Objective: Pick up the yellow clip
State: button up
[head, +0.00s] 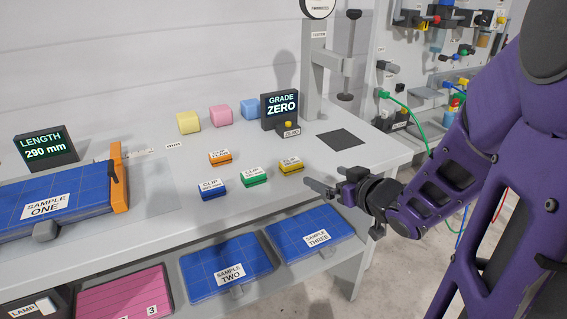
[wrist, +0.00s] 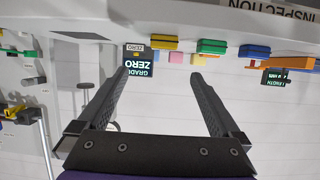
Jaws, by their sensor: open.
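The yellow clip (head: 291,167) lies on the grey bench top, at the right end of a group of clips. It also shows in the upside-down wrist view (wrist: 164,42), near the top middle, beyond my fingertips and roughly between them sideways. My gripper (head: 318,188) is just right of and in front of the yellow clip in the head view, near the bench's front edge. In the wrist view my gripper (wrist: 160,76) has its two dark fingers wide apart with nothing between them. It is apart from the clip.
A green clip (head: 255,177), a blue clip (head: 213,191) and an orange clip (head: 220,158) lie left of the yellow one. The grade display (head: 280,107) and tester stand (head: 312,75) rise behind. Blue sample panels (head: 310,237) sit on the lower shelf below.

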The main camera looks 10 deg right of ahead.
jog(key=p, duration=0.1)
send_near(292, 163)
jog(key=x, duration=0.5)
jog(key=shift+w+d+f, duration=0.15)
jog(key=shift+d+f, duration=0.1)
jog(key=x, duration=0.3)
jog(key=b+x, duration=0.1)
jog(key=x, duration=0.1)
jog(key=shift+w+a, duration=0.25)
jog(key=shift+a, duration=0.1)
jog(key=shift+r, duration=0.1)
jog(key=c, duration=1.3)
